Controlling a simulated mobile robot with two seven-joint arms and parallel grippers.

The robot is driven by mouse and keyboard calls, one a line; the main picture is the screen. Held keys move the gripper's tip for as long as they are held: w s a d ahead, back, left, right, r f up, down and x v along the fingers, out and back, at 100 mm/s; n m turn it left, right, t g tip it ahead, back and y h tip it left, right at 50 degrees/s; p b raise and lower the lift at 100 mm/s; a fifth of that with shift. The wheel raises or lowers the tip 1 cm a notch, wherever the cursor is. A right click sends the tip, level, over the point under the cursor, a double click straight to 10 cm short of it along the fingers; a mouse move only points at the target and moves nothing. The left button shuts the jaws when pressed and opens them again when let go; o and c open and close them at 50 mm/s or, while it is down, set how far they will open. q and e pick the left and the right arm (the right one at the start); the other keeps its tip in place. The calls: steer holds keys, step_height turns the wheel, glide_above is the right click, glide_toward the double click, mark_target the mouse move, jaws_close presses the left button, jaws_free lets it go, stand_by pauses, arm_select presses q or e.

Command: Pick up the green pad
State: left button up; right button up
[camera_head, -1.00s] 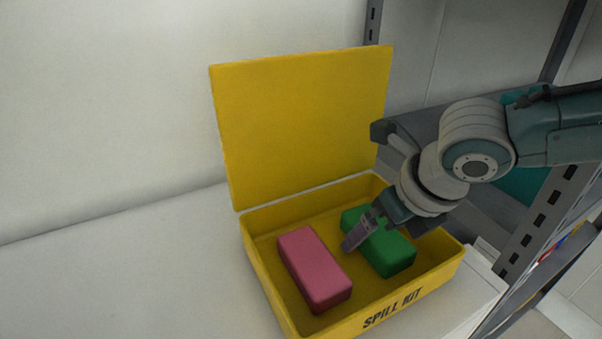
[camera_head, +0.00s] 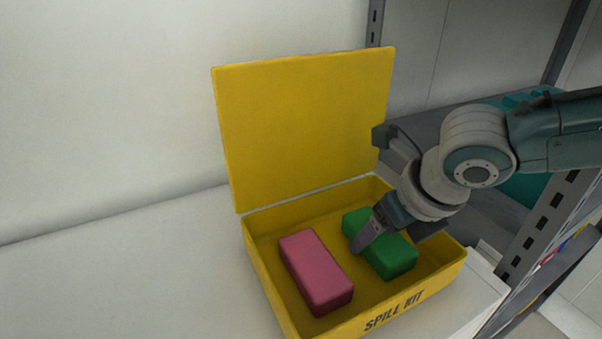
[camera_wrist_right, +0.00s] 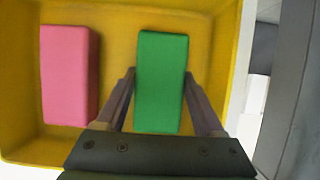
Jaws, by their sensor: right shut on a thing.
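The green pad (camera_head: 393,257) lies in the right part of the open yellow spill kit box (camera_head: 262,262). In the right wrist view the green pad (camera_wrist_right: 162,75) sits between the two fingers of my right gripper (camera_wrist_right: 161,85). My right gripper (camera_head: 366,240) reaches down into the box from the right and is shut on the green pad. One finger shows on the pad's left side in the head view; the other is hidden behind the pad and the wrist. The pad appears to be still at the box floor. My left gripper is not in view.
A pink pad (camera_head: 315,270) lies in the box to the left of the green one, with a gap between. The box's yellow lid (camera_head: 305,125) stands open at the back. A grey metal shelf post (camera_head: 540,225) rises close on the right. The white surface (camera_head: 130,280) at left is clear.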

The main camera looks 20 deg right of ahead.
steer(key=c, duration=0.6)
step_height(320, 180, up, 20)
steer(key=p, duration=0.3)
steer(key=shift+r, duration=0.2)
steer(key=o, duration=0.8)
steer(key=c, duration=0.6)
steer(key=shift+a, duration=0.1)
steer(key=shift+c, duration=0.2)
